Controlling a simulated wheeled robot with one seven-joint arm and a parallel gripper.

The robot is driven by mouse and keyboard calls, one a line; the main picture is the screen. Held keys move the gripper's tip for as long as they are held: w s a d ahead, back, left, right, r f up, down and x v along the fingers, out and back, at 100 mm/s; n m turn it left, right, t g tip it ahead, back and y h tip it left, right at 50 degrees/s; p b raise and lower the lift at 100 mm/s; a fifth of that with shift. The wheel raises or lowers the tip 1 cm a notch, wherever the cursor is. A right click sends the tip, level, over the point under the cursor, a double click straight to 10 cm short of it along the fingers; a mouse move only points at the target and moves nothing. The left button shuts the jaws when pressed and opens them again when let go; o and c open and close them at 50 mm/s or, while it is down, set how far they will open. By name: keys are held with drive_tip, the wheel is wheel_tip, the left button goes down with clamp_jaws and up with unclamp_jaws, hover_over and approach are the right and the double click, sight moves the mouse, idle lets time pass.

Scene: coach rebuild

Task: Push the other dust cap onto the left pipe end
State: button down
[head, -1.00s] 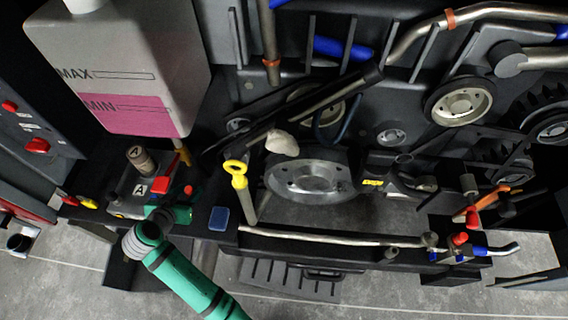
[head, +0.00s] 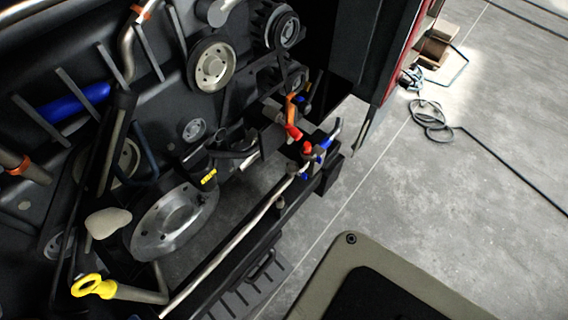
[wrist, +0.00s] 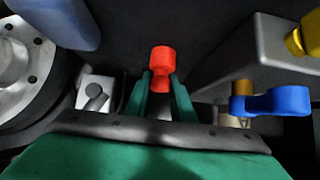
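In the wrist view a red dust cap (wrist: 162,60) sits at the tips of my green gripper (wrist: 161,88). Both fingers touch the narrow lower part of the cap, one on each side. My gripper is not visible in the head view. There, a small fitting cluster at the far end of the thin metal pipe (head: 232,245) carries a red piece (head: 307,147) and a bent pipe with a blue sleeve (head: 328,142). Another red piece (head: 292,131) is beside them, below an orange part. I cannot tell which of these is the left pipe end.
In the wrist view a blue lever (wrist: 275,101) is right of the cap, with a grey box (wrist: 245,55) behind. A metal wheel (wrist: 18,65) is at left. In the head view are pulleys (head: 212,66), a yellow ring handle (head: 92,287) and open grey floor (head: 440,190).

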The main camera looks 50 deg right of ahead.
drive_tip(key=shift+r, duration=3)
wheel_tip(320, 180, down, 6)
drive_tip(key=shift+d+f, duration=0.1)
drive_tip(key=shift+s+r, duration=0.35)
drive_tip(key=shift+s, duration=0.05)
drive_tip(key=shift+w, duration=0.1)
